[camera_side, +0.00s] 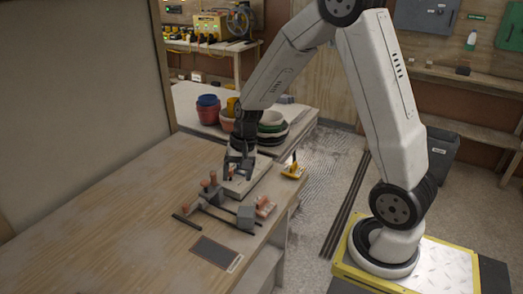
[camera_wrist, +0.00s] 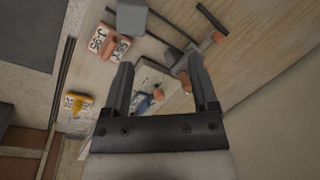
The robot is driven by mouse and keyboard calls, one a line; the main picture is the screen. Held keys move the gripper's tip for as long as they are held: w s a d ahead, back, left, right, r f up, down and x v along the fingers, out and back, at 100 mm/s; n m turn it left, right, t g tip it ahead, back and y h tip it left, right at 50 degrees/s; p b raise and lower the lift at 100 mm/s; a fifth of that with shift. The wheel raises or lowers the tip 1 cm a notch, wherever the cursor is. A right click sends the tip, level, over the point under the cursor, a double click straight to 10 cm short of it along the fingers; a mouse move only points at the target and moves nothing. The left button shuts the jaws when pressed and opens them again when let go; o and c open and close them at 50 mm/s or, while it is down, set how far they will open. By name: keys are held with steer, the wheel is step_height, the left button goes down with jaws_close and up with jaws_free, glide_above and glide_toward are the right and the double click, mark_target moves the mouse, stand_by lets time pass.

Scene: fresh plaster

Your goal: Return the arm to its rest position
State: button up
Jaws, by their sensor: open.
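My gripper (camera_side: 239,164) hangs over the far part of the wooden workbench (camera_side: 110,205), at the end of my white arm. In the wrist view my gripper (camera_wrist: 163,85) shows two dark fingers spread apart, with nothing held between them. Below and between the fingers lie a pale board and a small blue and orange item (camera_wrist: 150,100). The gap between the fingers and these things is hard to judge.
Several tools lie on the bench near my gripper, among them a grey block (camera_side: 246,217), orange tagged pieces (camera_wrist: 110,41) and a dark flat plate (camera_side: 215,252). A yellow tool (camera_side: 293,170) sits at the right edge. Bowls (camera_side: 271,124) stand behind. The bench's left side is clear.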

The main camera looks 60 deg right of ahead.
steer(key=s+a+r+n+t+h, duration=0.1)
steer(key=s+a+r+n+h, duration=0.1)
steer(key=s+a+n, duration=0.5)
steer(key=shift+s+n, duration=1.1)
steer(key=shift+s, duration=0.45)
steer(key=shift+a, duration=0.1)
